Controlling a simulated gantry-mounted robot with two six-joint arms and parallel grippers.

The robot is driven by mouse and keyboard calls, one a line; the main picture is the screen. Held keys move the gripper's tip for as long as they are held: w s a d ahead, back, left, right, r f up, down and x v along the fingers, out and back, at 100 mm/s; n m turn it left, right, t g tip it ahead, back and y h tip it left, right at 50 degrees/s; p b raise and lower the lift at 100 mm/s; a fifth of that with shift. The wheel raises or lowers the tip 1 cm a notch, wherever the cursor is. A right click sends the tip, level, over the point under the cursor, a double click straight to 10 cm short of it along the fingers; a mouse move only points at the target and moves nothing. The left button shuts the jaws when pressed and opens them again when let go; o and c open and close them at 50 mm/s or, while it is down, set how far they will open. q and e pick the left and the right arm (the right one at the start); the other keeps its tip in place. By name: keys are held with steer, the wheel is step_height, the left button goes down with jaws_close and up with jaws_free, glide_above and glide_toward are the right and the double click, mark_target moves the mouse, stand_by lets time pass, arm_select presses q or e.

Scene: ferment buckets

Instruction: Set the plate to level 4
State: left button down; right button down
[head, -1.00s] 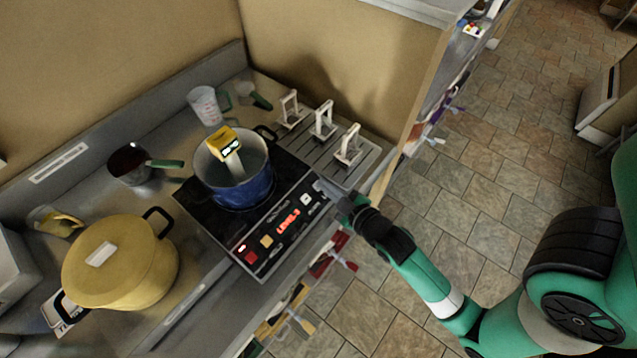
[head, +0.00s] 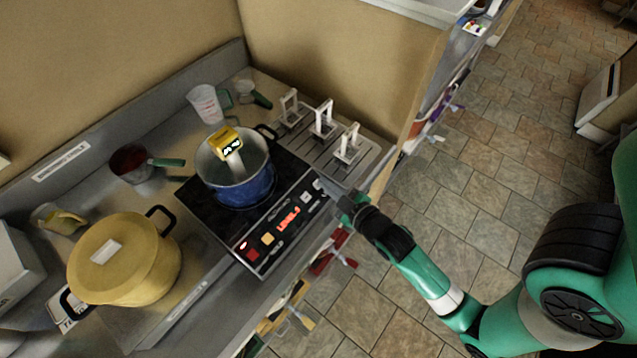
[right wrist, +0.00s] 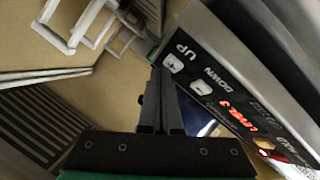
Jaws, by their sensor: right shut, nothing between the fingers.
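The black induction plate (head: 215,218) stands on the counter with a control strip along its front. Its red display (head: 288,217) reads LEVEL 3 in the right wrist view (right wrist: 234,117). A silver UP button (right wrist: 176,63) and a DOWN button (right wrist: 201,86) sit at the strip's right end. My right gripper (head: 328,188) is shut and empty at that end. In the right wrist view its fingertips (right wrist: 160,75) are close beside UP; I cannot tell whether they touch it. A blue pot (head: 240,186) stands on the plate. My left gripper is not in view.
A yellow device (head: 226,142) is in the blue pot. A lidded yellow pot (head: 125,262) stands left of the plate. A drain tray (head: 365,170) with white upright holders is at the right. A measuring cup (head: 205,103) and a dark-red-filled vessel (head: 130,162) stand behind.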

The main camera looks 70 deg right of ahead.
steer(key=shift+w+f, duration=0.2)
steer(key=shift+f, duration=0.3)
stand_by(0.6)
steer(key=shift+r, duration=0.15)
steer(key=shift+s+r+p, duration=0.35)
steer(key=shift+r+p, duration=0.3)
steer(key=r+p, duration=0.1)
steer(key=s+r+p, duration=0.1)
steer(key=r+p, duration=0.1)
steer(key=s+r+p, duration=0.1)
steer(key=p, duration=0.1)
steer(key=shift+s+a+r, duration=0.15)
steer(key=shift+s+a, duration=0.05)
steer(key=shift+a, duration=0.2)
steer(key=shift+a, duration=0.1)
stand_by(0.3)
